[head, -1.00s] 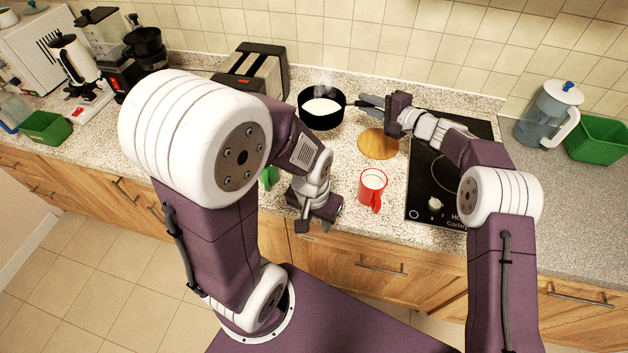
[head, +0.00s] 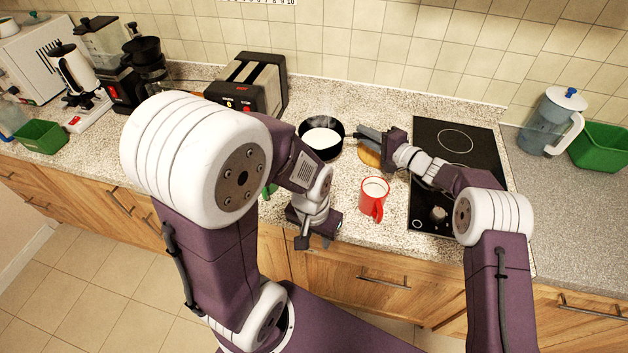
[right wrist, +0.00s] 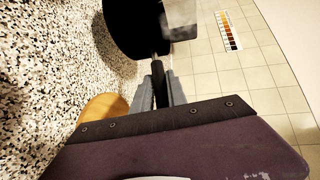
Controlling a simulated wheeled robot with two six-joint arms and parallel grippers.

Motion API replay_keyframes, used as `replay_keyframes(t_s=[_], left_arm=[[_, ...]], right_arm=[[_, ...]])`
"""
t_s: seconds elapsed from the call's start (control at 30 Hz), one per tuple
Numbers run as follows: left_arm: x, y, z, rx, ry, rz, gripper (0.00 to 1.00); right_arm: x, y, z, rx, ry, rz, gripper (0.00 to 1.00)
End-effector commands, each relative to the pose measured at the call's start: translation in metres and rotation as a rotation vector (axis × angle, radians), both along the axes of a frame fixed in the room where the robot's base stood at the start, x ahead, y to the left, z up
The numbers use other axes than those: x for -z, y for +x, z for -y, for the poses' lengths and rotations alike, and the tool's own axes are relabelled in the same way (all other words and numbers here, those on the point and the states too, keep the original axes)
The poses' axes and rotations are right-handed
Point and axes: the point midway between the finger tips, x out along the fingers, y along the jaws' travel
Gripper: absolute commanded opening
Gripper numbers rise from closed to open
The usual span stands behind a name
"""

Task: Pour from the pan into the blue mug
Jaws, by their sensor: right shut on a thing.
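The black pan (head: 321,147) holds white liquid and steams, left of the wooden board; it also shows in the right wrist view (right wrist: 125,28). My right gripper (head: 367,138) is shut on the pan's handle (right wrist: 158,68). The pan looks about level; its height over the counter is hard to tell. A red mug (head: 373,202) with white contents stands upright on the counter, nearer and to the right of the pan. I see no blue mug; my left arm hides part of the counter. My left gripper (head: 315,242) looks open and empty over the front edge.
A round wooden board (head: 369,158) lies partly under my right gripper. The black hob (head: 455,150) is to the right, a toaster (head: 250,84) behind the pan. A green item (head: 268,190) is mostly hidden by my left arm. A jug (head: 552,122) stands far right.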

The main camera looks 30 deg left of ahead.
Motion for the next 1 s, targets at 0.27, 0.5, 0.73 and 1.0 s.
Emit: replay_keyframes(t_s=[0.27,0.5,0.73,1.0], left_arm=[[0.017,0.0,0.0,0.0,0.0,0.0,0.36],[0.019,0.0,0.0,0.0,0.0,0.0,0.36],[0.019,0.0,0.0,0.0,0.0,0.0,0.36],[0.01,0.0,0.0,0.0,0.0,0.0,0.36]], right_arm=[[-0.013,-0.017,0.007,0.002,0.062,0.154,0.0],[-0.026,-0.035,0.014,0.001,0.113,0.297,0.0],[-0.032,-0.046,0.018,0.002,0.145,0.386,0.0],[-0.047,-0.054,0.021,0.001,0.165,0.44,0.0]])
